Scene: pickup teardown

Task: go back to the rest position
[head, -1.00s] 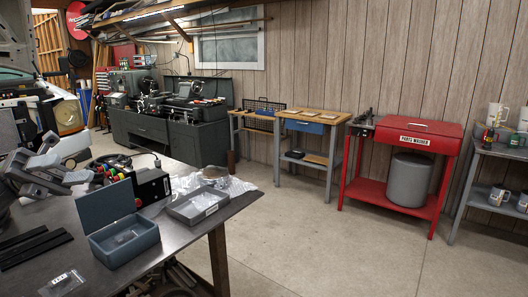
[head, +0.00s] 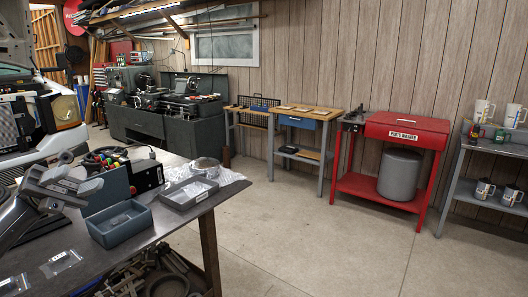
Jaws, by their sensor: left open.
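My left gripper (head: 78,187) shows at the left of the head view, above the dark metal workbench (head: 215,205). Its jaws are apart and I see nothing between them. It is beside an open blue-grey box (head: 122,226) on the bench and partly covers the box's raised lid. My left arm comes in from the left edge. My right gripper is not in view.
On the bench are a grey tray (head: 188,193), a black box with colored parts (head: 147,174) and small plastic bags (head: 60,263). Beyond stand a red parts washer (head: 405,130), a small wooden-topped table (head: 306,114) and a mug shelf (head: 490,148). The concrete floor between is clear.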

